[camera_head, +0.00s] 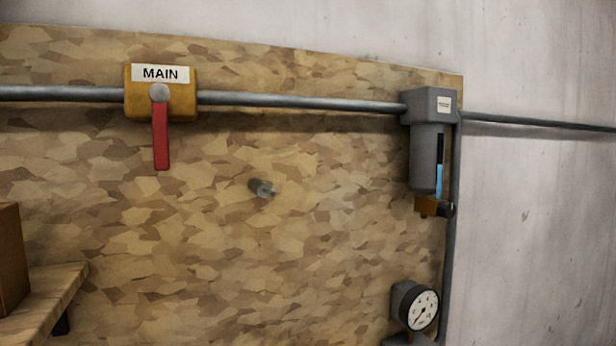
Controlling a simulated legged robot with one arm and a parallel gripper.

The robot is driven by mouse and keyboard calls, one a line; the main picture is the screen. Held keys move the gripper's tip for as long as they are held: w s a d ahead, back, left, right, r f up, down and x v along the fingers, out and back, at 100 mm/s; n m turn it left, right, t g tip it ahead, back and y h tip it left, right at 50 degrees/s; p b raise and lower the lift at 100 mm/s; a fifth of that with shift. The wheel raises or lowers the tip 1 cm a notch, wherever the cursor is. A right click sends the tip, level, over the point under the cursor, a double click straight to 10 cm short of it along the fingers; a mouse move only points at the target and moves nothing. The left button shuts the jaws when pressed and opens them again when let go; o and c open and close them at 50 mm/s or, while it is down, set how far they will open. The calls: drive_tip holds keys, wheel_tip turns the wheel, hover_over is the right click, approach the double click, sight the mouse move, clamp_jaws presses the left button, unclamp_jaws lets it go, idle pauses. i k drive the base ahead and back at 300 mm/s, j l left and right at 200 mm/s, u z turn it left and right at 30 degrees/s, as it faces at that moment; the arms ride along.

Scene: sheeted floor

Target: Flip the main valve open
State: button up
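The main valve (178,103) is a yellow-brass block on a grey horizontal pipe, with a white label reading MAIN on its upper front. Its red lever (161,138) hangs straight down from a round grey pivot, across the line of the pipe. The valve is in the upper left of the head view, in front of a wooden chipboard panel. My gripper is not in this view, so its place relative to the lever cannot be told.
The pipe (300,102) runs right to a grey filter unit (425,150). A round gauge (422,310) is at lower right. A short grey peg (262,188) sticks out of the panel (250,260). A shelf (48,300) with a brown box (12,258) stands at lower left.

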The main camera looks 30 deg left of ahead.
sight(159, 94)
drive_tip(key=u, duration=2.05)
